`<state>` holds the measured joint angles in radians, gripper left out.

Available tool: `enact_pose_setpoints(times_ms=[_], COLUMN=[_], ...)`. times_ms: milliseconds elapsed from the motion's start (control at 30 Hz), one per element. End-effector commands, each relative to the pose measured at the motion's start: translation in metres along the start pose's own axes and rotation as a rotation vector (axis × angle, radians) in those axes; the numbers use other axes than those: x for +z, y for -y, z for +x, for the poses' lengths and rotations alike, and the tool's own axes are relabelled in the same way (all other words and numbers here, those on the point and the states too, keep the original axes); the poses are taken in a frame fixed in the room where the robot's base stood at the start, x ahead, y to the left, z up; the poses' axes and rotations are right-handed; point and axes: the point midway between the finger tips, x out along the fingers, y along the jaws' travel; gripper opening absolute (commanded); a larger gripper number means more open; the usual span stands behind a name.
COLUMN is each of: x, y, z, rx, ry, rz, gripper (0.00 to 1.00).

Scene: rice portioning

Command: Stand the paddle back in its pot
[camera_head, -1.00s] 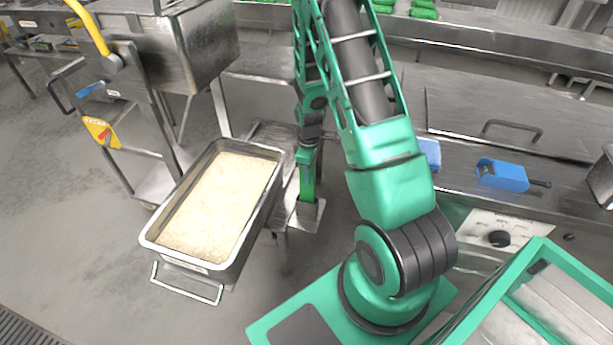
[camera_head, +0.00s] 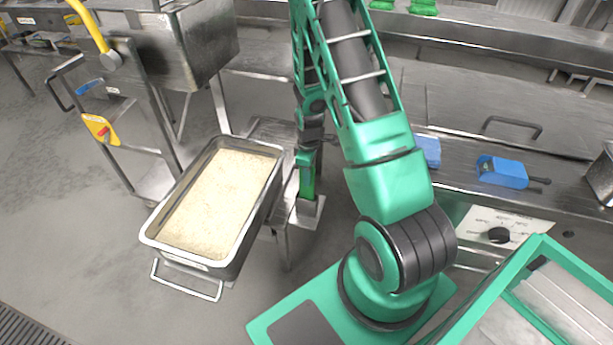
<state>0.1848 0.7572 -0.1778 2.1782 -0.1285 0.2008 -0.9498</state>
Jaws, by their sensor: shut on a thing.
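The green paddle (camera_head: 307,183) is upright, its lower end inside or right at the mouth of the small metal pot (camera_head: 307,208). I cannot tell how deep it sits. The pot stands at the side of a metal stand, just right of the rice tray. My gripper (camera_head: 307,160) is above the pot, pointing down and shut on the paddle's upper part. The gripper is small in the picture, and its fingers are partly hidden by my arm.
A deep metal tray of rice (camera_head: 150,237) with a wire handle is left of the pot. A metal machine with a yellow handle (camera_head: 92,28) stands at the upper left. A steel counter (camera_head: 460,110) with a blue scoop-like tool (camera_head: 502,172) lies to the right. Open floor is at lower left.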

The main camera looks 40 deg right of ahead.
Motion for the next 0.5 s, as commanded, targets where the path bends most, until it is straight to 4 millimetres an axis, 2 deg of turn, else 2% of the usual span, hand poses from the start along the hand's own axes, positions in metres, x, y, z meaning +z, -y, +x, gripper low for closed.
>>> enact_pose_setpoints(times_ms=[333,367,400,433,500], x=[-0.0002,-0.0001,-0.0002,-0.0002,-0.0002], y=[-0.0001,-0.0001,-0.0001,-0.0001,-0.0001], z=[0.0024,0.0024,0.0024,0.0024,0.0024], rx=[0.001,0.001,0.001,0.001,0.001], ry=[-0.001,-0.001,-0.001,-0.001,-0.001], rz=[0.000,0.000,0.000,0.000,0.000], gripper=[0.00,0.16,0.26,0.31,0.31])
